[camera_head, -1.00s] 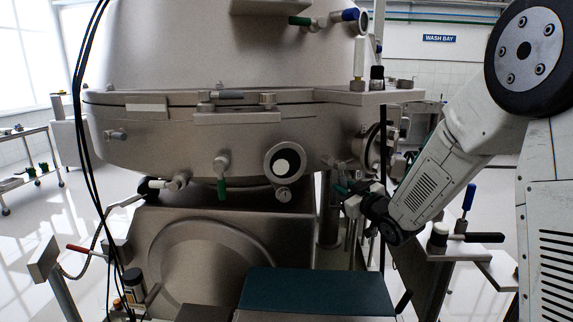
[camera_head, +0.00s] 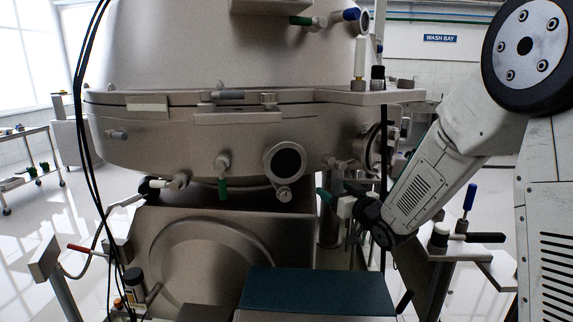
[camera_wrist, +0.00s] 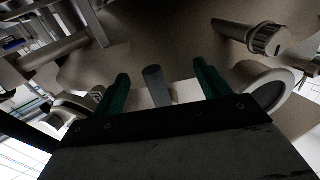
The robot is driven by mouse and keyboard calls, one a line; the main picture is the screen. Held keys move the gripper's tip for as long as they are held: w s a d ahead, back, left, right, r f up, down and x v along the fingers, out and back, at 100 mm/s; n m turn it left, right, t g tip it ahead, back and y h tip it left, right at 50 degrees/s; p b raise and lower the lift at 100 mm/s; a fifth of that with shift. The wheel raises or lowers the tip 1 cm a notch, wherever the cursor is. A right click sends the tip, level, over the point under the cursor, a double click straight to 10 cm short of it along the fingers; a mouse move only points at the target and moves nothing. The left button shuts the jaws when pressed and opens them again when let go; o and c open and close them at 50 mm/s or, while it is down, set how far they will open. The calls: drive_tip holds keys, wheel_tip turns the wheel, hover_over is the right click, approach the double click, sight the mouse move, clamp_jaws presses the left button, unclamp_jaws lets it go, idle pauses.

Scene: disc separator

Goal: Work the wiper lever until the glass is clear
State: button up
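The round sight glass (camera_head: 285,160) sits in a metal ring on the front of the steel bowl. Its pane looks dark in the head view, and the glass shows at the right of the wrist view (camera_wrist: 270,90). My gripper (camera_head: 322,194) is right of and a little below the glass. Its green fingers (camera_wrist: 163,88) are apart in the wrist view. A short grey rod (camera_wrist: 157,86), perhaps the wiper lever, stands between them with a gap on each side. Its far end is hidden behind my gripper body.
A ridged knob (camera_head: 284,194) sits just under the glass. A green-tipped valve handle (camera_head: 222,180) hangs to its left. A dark teal-topped box (camera_head: 318,290) stands below in front. Black cables hang at the left, and a stand with a blue handle (camera_head: 468,198) is at the right.

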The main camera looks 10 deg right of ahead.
idle(0.4)
drive_tip(key=shift+s+d+r, duration=0.1)
drive_tip(key=shift+s+d, duration=0.1)
drive_tip(key=shift+s, duration=0.15)
drive_tip(key=v, duration=0.7)
drive_tip(key=shift+s, duration=0.15)
